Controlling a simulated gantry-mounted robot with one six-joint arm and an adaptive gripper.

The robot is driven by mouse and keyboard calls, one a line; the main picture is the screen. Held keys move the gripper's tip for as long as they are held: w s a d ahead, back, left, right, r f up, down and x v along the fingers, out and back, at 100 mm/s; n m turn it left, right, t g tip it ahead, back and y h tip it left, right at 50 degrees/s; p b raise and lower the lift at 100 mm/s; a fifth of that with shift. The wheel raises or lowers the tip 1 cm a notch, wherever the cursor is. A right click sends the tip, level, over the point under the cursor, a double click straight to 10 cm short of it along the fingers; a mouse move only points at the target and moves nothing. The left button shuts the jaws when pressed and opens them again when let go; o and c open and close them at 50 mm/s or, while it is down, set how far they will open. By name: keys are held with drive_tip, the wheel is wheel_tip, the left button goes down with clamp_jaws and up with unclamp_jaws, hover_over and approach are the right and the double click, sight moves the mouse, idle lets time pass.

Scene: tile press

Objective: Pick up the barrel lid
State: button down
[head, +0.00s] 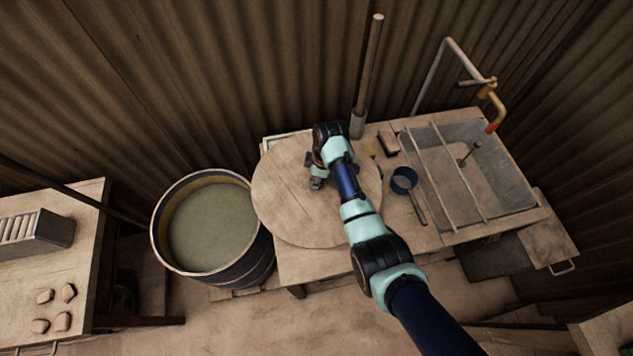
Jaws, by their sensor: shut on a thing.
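The barrel lid (290,215) is a large round wooden disc in the middle of the head view. It is over the left part of the wooden bench, and its left edge reaches close to the barrel's rim. My gripper (317,182) is at the lid's upper middle, shut on the lid, seemingly by a grip there that my gripper and arm mostly hide. I cannot tell whether the lid rests on the bench or is slightly raised. The barrel (160,235) stands open to the left, with murky greenish liquid (212,228) inside.
A blue dipper (404,180) and a small dark block (388,143) lie right of the lid. A metal sink (505,185) with crossbars and a tap (491,95) is at the right. An upright pole (369,65) stands behind. Another table (60,265) with several clay lumps is at left.

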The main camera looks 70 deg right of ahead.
drive_tip(key=shift+r, duration=0.1)
wheel_tip(320, 180, up, 20)
drive_tip(key=p, duration=0.6)
wheel_tip(320, 180, up, 3)
drive_tip(key=p, duration=0.4)
